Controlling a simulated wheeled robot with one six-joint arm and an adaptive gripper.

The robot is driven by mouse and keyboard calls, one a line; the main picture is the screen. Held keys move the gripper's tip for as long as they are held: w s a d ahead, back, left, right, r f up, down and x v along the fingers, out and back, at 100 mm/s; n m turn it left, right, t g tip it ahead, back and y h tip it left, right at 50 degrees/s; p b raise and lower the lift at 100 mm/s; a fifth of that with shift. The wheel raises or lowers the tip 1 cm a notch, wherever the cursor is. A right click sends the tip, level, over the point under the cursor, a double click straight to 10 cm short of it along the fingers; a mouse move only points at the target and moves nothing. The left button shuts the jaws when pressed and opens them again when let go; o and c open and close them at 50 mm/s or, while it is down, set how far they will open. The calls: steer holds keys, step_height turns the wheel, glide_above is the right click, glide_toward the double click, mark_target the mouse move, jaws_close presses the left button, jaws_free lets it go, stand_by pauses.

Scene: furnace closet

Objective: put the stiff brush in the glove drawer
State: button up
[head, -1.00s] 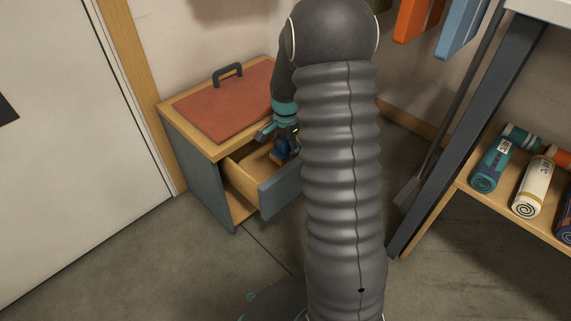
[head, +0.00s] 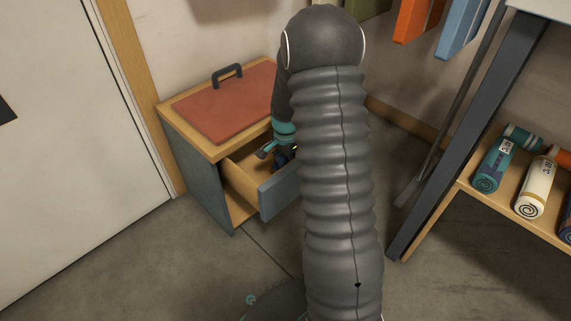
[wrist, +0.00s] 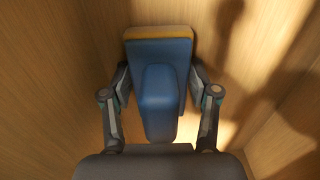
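The stiff brush (wrist: 158,95), blue with a yellow edge, sits between the two fingers of my gripper (wrist: 160,88) in the wrist view. Both fingers press against its sides. Wooden drawer walls surround it. In the head view, the open drawer (head: 279,194) has a grey-blue front and sticks out of a low cabinet. My gripper (head: 273,152) is down in its opening, with a bit of the dark blue brush (head: 282,157) showing. My arm hides much of the drawer's right side. I cannot tell whether the brush touches the drawer floor.
The cabinet top has a red-brown panel (head: 222,103) with a dark handle (head: 227,75). A white door (head: 75,130) stands at left. The floor in front is clear.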

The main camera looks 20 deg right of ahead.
steer(key=o, duration=0.4)
steer(key=shift+r, duration=0.1)
step_height(320, 180, up, 12)
steer(key=shift+r+p, duration=0.15)
steer(key=shift+p, duration=0.8)
steer(key=s+a+r+n+t, duration=0.2)
steer(key=s+a+r+n, duration=0.2)
steer(key=s+r, duration=0.25)
steer(key=s+a+r+n+t, duration=0.1)
steer(key=s+a+r+n, duration=0.2)
steer(key=s+a+r, duration=0.4)
steer(key=s+a+r+n+t, duration=0.1)
steer(key=s+r+n, duration=0.1)
steer(key=s, duration=0.4)
steer(key=s+a+r+n+t, duration=0.1)
steer(key=s+r+n, duration=0.1)
steer(key=s+n, duration=0.3)
steer(key=shift+s+a+t, duration=0.15)
steer(key=shift+s+t, duration=0.15)
steer(key=shift+s, duration=0.95)
